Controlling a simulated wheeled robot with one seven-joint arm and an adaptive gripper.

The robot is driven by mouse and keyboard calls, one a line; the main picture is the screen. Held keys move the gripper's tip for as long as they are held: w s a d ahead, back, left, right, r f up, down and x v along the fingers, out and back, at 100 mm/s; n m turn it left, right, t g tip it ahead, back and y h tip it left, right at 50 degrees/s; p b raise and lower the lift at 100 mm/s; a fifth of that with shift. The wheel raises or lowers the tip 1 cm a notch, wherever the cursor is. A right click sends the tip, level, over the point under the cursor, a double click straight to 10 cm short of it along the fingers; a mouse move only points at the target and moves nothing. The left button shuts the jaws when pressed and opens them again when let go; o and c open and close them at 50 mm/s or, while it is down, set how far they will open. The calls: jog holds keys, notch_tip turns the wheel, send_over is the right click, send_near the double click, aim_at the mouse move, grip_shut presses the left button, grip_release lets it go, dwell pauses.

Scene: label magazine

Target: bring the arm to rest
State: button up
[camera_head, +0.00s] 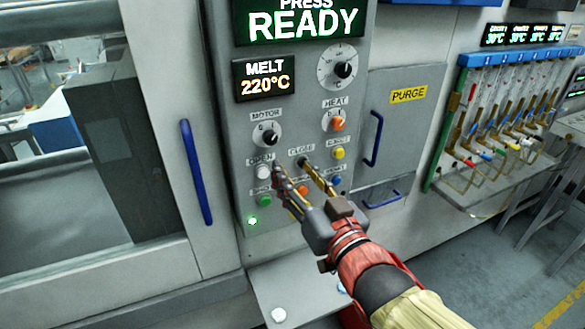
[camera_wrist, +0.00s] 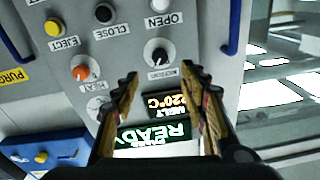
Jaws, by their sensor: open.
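My gripper (camera_head: 291,168) is open and empty in front of the press control panel (camera_head: 225,60). In the head view its fingers point up and left, overlapping the area of the OPEN and CLOSE buttons. In the wrist view, which shows the panel upside down, the two fingers (camera_wrist: 160,82) stand apart with the panel between them. The white OPEN button (camera_head: 263,171) shows just left of the fingers. The black CLOSE button (camera_wrist: 104,13) shows in the wrist view. I cannot tell whether a fingertip touches the panel.
The panel carries a MOTOR knob (camera_head: 267,135), an orange HEAT knob (camera_head: 337,123), a yellow EJECT button (camera_head: 338,153) and a green button (camera_head: 264,201). Blue handles (camera_head: 196,172) (camera_head: 373,138) stand out on both sides. A small shelf (camera_head: 292,290) lies below. Open floor is at lower right.

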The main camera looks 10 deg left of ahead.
jog(key=d+f+g+h, duration=0.3)
jog(key=d+f+h, duration=0.1)
jog(key=f, duration=0.7)
jog(key=s+d+f+m+g+h, duration=0.1)
jog(key=s+d+f+g+h, duration=0.35)
jog(key=s+d+f, duration=0.6)
jog(key=s+d+r+m+g+h, duration=0.1)
jog(key=s+d+r+m, duration=0.1)
jog(key=s+d, duration=0.2)
jog(key=s+d+r+m+g+h, duration=0.1)
jog(key=s+d+r+m, duration=0.1)
jog(key=d, duration=0.7)
jog(key=shift+s+r+p, duration=0.3)
jog(key=shift+s+r, duration=0.35)
jog(key=shift+s, duration=0.2)
jog(key=shift+c, duration=0.7)
